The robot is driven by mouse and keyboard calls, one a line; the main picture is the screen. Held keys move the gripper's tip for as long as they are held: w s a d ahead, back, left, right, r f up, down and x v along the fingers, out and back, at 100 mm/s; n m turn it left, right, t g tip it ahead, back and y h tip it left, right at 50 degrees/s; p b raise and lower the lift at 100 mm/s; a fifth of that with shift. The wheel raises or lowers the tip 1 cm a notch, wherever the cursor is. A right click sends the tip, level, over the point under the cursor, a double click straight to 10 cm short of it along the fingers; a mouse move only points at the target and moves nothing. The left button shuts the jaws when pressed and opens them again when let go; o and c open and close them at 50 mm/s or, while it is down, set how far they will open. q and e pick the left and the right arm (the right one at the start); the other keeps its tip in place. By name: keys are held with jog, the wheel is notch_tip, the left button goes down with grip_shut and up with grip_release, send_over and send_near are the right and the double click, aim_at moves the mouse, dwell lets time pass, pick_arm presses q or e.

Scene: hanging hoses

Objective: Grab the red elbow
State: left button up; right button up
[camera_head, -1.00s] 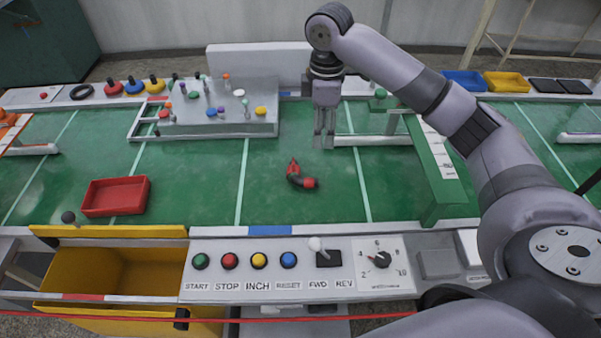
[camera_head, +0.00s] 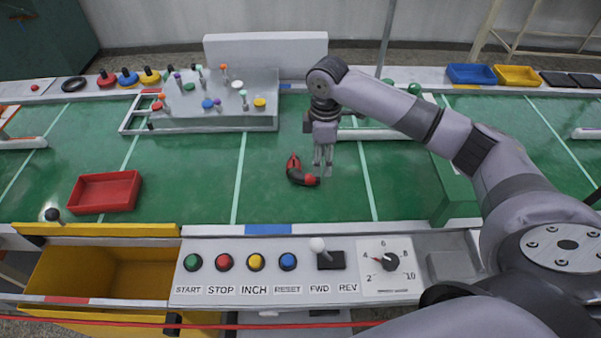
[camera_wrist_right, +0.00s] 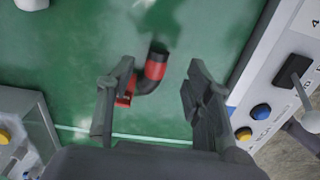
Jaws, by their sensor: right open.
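The red elbow (camera_head: 298,173), a curved dark piece with red ends, lies on the green mat in the middle of the table. My right gripper (camera_head: 322,172) points down just right of it and above the mat. In the right wrist view the elbow (camera_wrist_right: 153,72) shows ahead of the fingers, nearer the left one, which hides part of it. The right gripper (camera_wrist_right: 158,92) is open with nothing between its fingertips. My left gripper is not in view.
A red tray (camera_head: 105,192) sits at the left. A grey raised block with coloured pegs (camera_head: 215,118) stands behind. A control panel with buttons (camera_head: 270,280) and a yellow drawer (camera_head: 95,272) are in front. A green block (camera_head: 455,190) stands to the right.

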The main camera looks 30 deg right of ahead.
jog(key=shift+w+a+f, duration=0.1)
jog(key=shift+a+f, duration=0.05)
jog(key=shift+f, duration=1.6)
jog(key=shift+a+f, duration=0.1)
jog(key=shift+f, duration=1.65)
jog(key=shift+c, duration=0.2)
grip_shut()
